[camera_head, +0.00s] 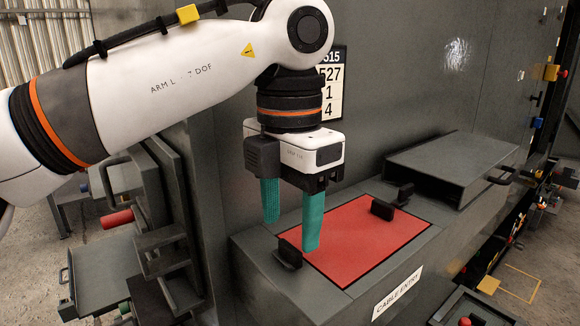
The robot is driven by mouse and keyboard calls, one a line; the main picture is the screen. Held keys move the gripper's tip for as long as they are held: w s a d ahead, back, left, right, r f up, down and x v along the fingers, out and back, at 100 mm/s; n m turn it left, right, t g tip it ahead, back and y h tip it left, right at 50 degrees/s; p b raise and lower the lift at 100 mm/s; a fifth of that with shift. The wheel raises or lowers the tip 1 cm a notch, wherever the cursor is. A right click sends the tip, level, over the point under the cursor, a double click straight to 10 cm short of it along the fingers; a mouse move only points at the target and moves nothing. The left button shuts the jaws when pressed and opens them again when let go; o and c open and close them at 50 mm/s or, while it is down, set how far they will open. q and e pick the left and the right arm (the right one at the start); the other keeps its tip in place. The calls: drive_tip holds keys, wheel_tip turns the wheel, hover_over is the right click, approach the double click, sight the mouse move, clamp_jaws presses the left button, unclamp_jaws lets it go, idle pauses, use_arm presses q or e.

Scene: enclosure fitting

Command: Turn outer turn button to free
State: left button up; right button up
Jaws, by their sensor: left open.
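A red panel (365,236) lies in the top of a grey box with a label reading CABLE ENTRY. A small black turn button (288,254) stands at the panel's left edge. Another black piece (388,206), seemingly a turn button with an upright tab, sits at the far right edge. I cannot tell which is the outer one. My left gripper (291,233) points down with its two teal fingers apart and empty. Its fingertips appear just above and behind the left turn button, and contact cannot be judged. My right gripper is not in view.
A grey lid-like box (450,165) with a handle sits right of the red panel. A tall grey wall (400,80) with a number plate (331,85) rises behind. Grey shelves and an open drawer (105,270) stand at the left.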

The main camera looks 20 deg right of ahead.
sight(290, 246)
use_arm(q)
wheel_tip(290, 246, up, 9)
drive_tip(key=p, duration=0.1)
drive_tip(key=shift+f, duration=0.2)
drive_tip(key=shift+r, duration=0.1)
